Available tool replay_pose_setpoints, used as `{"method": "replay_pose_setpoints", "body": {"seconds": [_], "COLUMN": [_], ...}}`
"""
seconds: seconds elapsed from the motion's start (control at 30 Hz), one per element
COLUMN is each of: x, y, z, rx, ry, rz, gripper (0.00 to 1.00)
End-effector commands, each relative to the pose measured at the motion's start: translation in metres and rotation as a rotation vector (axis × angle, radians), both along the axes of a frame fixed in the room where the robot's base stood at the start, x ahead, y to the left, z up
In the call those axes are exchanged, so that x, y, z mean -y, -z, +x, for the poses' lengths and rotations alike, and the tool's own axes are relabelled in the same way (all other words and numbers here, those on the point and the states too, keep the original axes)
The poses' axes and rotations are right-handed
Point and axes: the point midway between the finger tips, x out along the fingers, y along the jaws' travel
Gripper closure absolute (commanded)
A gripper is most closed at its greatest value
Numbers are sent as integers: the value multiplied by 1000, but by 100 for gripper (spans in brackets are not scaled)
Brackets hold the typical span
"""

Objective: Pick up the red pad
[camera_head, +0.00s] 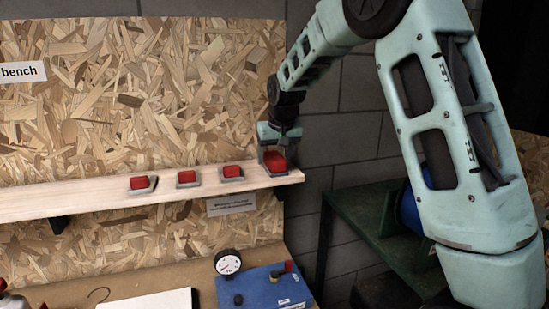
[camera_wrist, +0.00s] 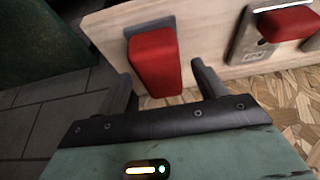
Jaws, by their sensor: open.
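Several red pads sit in a row on a pale wooden shelf (camera_head: 95,201), each with a grey plate. The rightmost red pad (camera_head: 275,160) is at the shelf's right end, right under my gripper (camera_head: 274,153). In the wrist view this red pad (camera_wrist: 154,62) lies in front of a grey plate (camera_wrist: 150,26), between the lines of my two fingers (camera_wrist: 163,82). The fingers are apart, with a gap seen on each side of the pad. I cannot tell how deep the pad is between them. Another red pad (camera_wrist: 288,23) shows at the upper right.
The other pads (camera_head: 232,171) stand to the left on the shelf, spaced apart. A chipboard panel (camera_head: 140,90) rises behind the shelf. Below are a blue box (camera_head: 262,288) with a gauge (camera_head: 228,262) and a green table (camera_head: 365,215) at right.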

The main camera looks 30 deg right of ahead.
Motion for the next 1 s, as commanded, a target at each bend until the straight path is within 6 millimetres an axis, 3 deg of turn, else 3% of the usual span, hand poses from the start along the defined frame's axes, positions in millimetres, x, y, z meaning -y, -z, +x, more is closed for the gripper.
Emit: {"method": "replay_pose_setpoints", "body": {"seconds": [0.13,0.37,0.53,0.57,0.87,1.0], "x": [1,1,1,1,1,1], "y": [11,14,14,14,11,-5], "z": [5,6,6,6,6,7], "rx": [-1,1,1,1,3,8], "ry": [0,0,0,0,0,-1], "rz": [0,1,1,1,0,0], "gripper": [30,30,72,74,74,74]}}
